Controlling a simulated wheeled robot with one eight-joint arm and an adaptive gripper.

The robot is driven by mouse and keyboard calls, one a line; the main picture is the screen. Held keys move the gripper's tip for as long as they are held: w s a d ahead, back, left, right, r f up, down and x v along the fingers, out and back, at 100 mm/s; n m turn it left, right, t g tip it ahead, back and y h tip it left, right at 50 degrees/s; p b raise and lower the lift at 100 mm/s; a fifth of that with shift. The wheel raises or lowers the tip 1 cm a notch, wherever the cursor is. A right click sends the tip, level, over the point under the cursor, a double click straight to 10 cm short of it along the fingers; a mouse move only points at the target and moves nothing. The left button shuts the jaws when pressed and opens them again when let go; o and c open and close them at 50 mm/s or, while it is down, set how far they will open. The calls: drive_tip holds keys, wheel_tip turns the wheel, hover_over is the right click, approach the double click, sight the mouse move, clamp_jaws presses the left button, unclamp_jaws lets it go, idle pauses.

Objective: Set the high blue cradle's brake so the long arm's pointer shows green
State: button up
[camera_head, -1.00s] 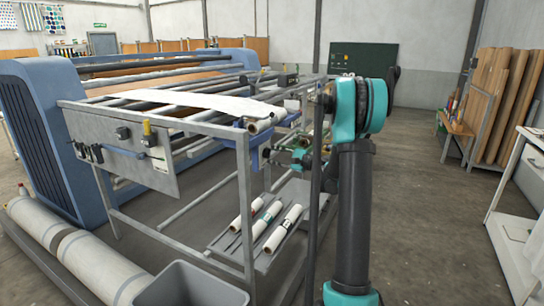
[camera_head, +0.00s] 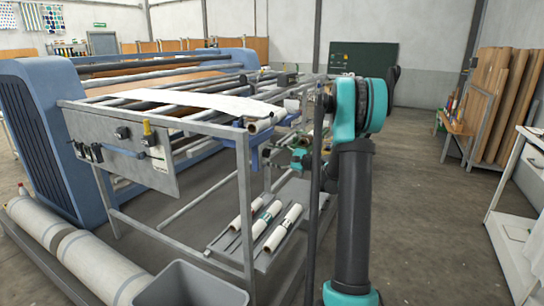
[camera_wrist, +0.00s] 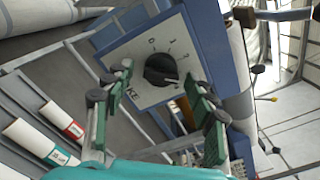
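In the wrist view a black knob (camera_wrist: 161,69) sits on a pale dial plate (camera_wrist: 143,46) with small marks around it, including a 0 and a 1. The plate is on a blue bracket (camera_wrist: 208,38), which also shows at the rack's near corner in the head view (camera_head: 262,150). No green mark can be made out on the dial. My gripper (camera_wrist: 158,84) is open, its green-padded fingers apart on either side of the knob in the picture. I cannot tell whether they touch it.
White-wrapped rolls (camera_head: 266,220) lie on a lower shelf beneath the bracket. The grey rack post (camera_head: 245,205) stands close by. A grey bin (camera_head: 190,285) and large rolls (camera_head: 95,265) are at lower left. Open floor (camera_head: 425,220) lies to the right.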

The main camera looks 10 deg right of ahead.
drive_tip(key=v, duration=1.2)
drive_tip(key=s+a+f+n+g+h, duration=0.3)
drive_tip(key=s+a+f, duration=0.1)
drive_tip(key=s+a, duration=0.25)
drive_tip(key=s+a+f+n+g+h, duration=0.25)
drive_tip(key=s+a+f, duration=0.2)
drive_tip(key=s, duration=0.35)
drive_tip(key=s+d+f+n+h, duration=0.2)
drive_tip(key=s+f+n+h, duration=0.2)
drive_tip(key=s, duration=0.6)
drive_tip(key=s+d+f+n+h, duration=0.3)
drive_tip(key=s+f+n+h, duration=0.2)
drive_tip(key=s, duration=0.5)
drive_tip(key=shift+s+f+n+g, duration=0.25)
drive_tip(key=shift+f+n+g, duration=0.1)
drive_tip(key=shift+g, duration=0.1)
idle(1.3)
